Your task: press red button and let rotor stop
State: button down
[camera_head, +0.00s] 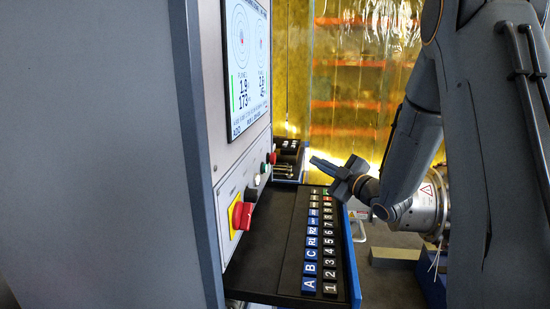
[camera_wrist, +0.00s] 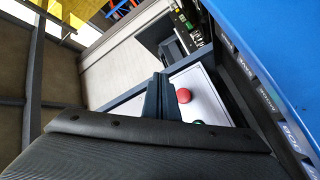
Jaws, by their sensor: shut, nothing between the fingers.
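A small red button (camera_head: 272,158) sits on the grey front panel of the cabinet, beyond a green button (camera_head: 263,168) and a dark one. A larger red knob on a yellow plate (camera_head: 240,215) is nearer on the same panel. My gripper (camera_head: 313,161) is shut and empty, to the right of the small red button and apart from it, above the key shelf. In the wrist view my shut fingers (camera_wrist: 159,76) show with a round red button (camera_wrist: 183,96) on a white panel just right of them. I cannot identify the rotor or tell whether it spins.
The cabinet screen (camera_head: 246,65) shows two round plots and numbers. A black shelf (camera_head: 264,245) with rows of blue and black keys (camera_head: 320,250) juts out below the panel. A silvery cylinder (camera_head: 428,208) with a warning triangle stands behind my arm at right. A yellow translucent curtain hangs behind.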

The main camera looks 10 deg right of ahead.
aim_at(273, 159)
jog(key=shift+a, duration=0.25)
jog(key=w+a, duration=0.2)
jog(key=a, duration=0.6)
jog(key=shift+w, duration=0.35)
jog(key=shift+a, duration=0.2)
dwell(1.7)
jog(key=shift+w+a+b, duration=0.15)
jog(key=shift+a+b, duration=0.2)
jog(key=shift+b, duration=0.1)
jog(key=shift+w+a, duration=0.1)
jog(key=shift+a, duration=0.3)
dwell(0.7)
dwell(0.3)
jog(key=shift+s+d, duration=0.25)
jog(key=shift+d, duration=0.55)
